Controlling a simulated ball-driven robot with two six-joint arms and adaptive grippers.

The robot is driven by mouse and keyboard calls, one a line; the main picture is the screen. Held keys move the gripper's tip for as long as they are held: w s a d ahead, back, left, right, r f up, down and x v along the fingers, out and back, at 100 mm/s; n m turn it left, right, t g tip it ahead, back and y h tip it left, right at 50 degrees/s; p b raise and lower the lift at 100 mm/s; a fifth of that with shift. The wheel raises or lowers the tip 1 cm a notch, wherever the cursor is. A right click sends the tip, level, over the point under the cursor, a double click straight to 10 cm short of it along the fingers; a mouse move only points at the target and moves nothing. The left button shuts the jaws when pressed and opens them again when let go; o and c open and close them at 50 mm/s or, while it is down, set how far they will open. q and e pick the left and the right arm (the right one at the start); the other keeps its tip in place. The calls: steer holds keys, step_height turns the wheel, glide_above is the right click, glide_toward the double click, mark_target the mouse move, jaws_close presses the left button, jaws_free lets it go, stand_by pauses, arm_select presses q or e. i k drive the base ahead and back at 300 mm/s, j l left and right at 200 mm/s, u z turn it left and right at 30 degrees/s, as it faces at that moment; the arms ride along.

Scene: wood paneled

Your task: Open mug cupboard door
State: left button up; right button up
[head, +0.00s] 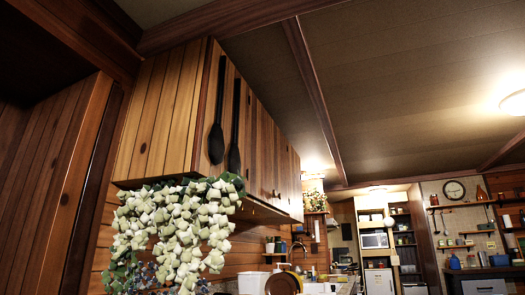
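A wooden wall cupboard (160,115) hangs at upper left centre in the head view. Its front runs away from me to the right and shows several doors, all seeming shut. Two black spoon-shaped handles, a nearer one (217,115) and a farther one (236,130), hang upright on the nearest part of the front. Small knobs (275,193) show farther along. No mugs are visible inside, and I cannot tell which door is the mug cupboard's. Neither of my grippers is in view.
A pale green leafy hanging plant (175,225) covers the cupboard's lower near corner. A dark wood panelled wall (45,170) stands close at left. Shelves and a clock (454,190) are far right.

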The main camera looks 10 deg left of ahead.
mark_target(258, 184)
steer(key=i+l+z, duration=0.4)
steer(key=i, duration=0.2)
steer(key=i+l+z, duration=0.1)
steer(key=i+z, duration=0.3)
steer(key=i, duration=0.25)
steer(key=i+z, duration=0.45)
steer(key=i, duration=0.2)
steer(key=i+u, duration=0.25)
steer(key=i, duration=0.35)
steer(key=i+l+u, duration=0.1)
steer(key=i+u, duration=0.15)
steer(key=i, duration=0.35)
steer(key=i+l+u, duration=0.25)
steer(key=i, duration=0.35)
